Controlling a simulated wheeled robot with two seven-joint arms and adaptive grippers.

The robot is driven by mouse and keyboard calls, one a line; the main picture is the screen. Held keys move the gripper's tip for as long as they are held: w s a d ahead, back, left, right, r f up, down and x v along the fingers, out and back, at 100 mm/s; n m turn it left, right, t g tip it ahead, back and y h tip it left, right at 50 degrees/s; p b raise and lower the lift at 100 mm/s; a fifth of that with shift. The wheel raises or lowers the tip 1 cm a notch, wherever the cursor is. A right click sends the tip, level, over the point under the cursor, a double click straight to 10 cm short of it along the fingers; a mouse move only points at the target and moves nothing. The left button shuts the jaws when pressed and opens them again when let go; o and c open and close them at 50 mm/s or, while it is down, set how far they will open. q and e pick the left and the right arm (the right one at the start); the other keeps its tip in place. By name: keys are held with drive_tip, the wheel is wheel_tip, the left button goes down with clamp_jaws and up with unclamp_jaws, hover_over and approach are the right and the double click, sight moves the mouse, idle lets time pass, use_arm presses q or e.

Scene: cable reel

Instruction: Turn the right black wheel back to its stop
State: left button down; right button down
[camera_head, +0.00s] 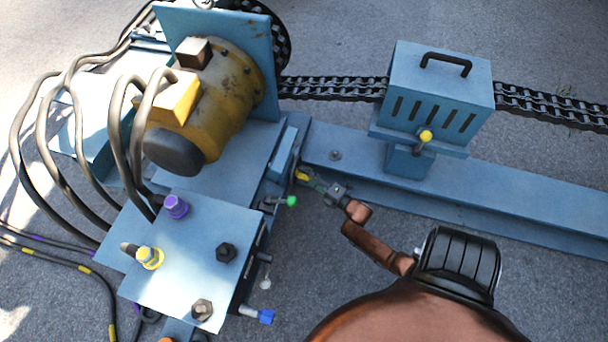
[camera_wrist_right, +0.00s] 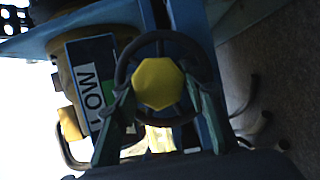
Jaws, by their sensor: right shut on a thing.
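The black wheel (camera_wrist_right: 122,66) with a yellow hub (camera_wrist_right: 160,84) fills the middle of the right wrist view. My right gripper (camera_wrist_right: 160,92) has one green finger on each side of the hub, shut on the wheel. In the head view, my right gripper (camera_head: 318,183) reaches to the side of the blue frame, beside the yellow motor. There the wheel is small and mostly hidden by the gripper, with only a yellow bit (camera_head: 303,174) showing. My left gripper is not in view.
A plate marked LOW (camera_wrist_right: 92,80) sits beside the wheel. Levers with green (camera_head: 291,201) and blue (camera_head: 266,317) tips stick out nearby. The blue beam (camera_head: 480,192) carries a vented box (camera_head: 440,84) with a chain (camera_head: 335,88). Thick hoses (camera_head: 24,120) loop at the left.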

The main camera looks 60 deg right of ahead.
drive_tip(key=shift+a+f, duration=0.1)
drive_tip(key=shift+a, duration=0.05)
drive_tip(key=c, duration=1.5)
unclamp_jaws()
drive_tip(key=o, duration=0.3)
drive_tip(key=s, duration=0.4)
drive_tip(key=s+a, duration=0.1)
drive_tip(key=s, duration=0.6)
drive_tip(key=shift+s+a, duration=0.35)
drive_tip(key=shift+s, duration=0.05)
